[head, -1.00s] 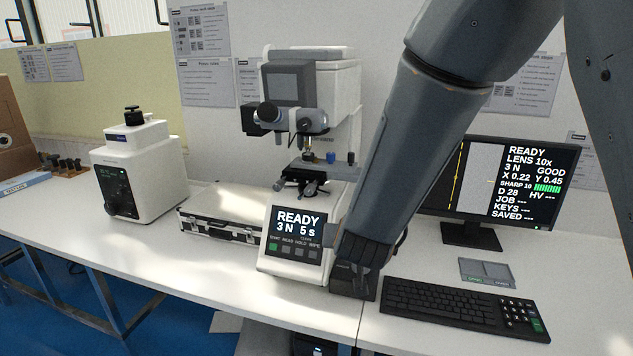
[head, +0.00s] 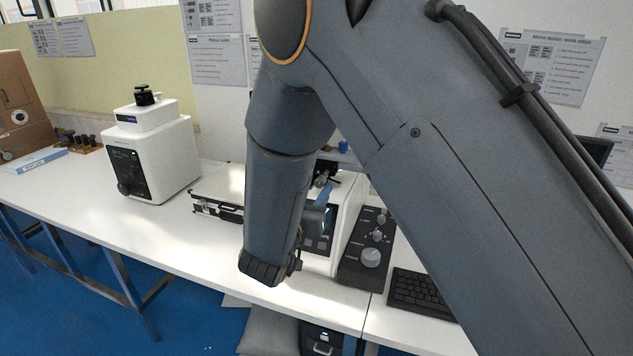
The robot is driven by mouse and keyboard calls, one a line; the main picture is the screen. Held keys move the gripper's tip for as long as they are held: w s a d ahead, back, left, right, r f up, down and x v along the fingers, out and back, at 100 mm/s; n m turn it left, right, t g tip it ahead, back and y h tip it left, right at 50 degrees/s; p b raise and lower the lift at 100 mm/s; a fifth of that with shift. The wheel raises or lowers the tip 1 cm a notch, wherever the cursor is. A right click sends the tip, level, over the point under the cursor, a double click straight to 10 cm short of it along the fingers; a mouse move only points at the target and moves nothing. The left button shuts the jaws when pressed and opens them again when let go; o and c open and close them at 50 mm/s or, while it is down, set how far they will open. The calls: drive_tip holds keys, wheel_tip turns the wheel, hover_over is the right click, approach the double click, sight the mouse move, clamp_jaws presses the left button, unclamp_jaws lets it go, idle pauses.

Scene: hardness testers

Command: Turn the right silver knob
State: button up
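A black control box (head: 362,250) with several silver knobs stands on the bench right of the white tester base. A large silver knob (head: 370,257) is near its front, and smaller silver knobs (head: 377,236) sit further back. I cannot tell which one is the right silver knob. My arm crosses the middle of the view and its wrist bends down left of the box.
A black keyboard (head: 424,294) lies right of the box, partly behind my arm. A white machine (head: 153,160) stands further left. The bench front between the machine and my wrist is clear.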

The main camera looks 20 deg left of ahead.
drive_tip(key=shift+w+p, duration=0.3)
drive_tip(key=shift+w, duration=0.85)
clamp_jaws()
drive_tip(key=shift+m+b, duration=0.4)
drive_tip(key=shift+b, duration=0.05)
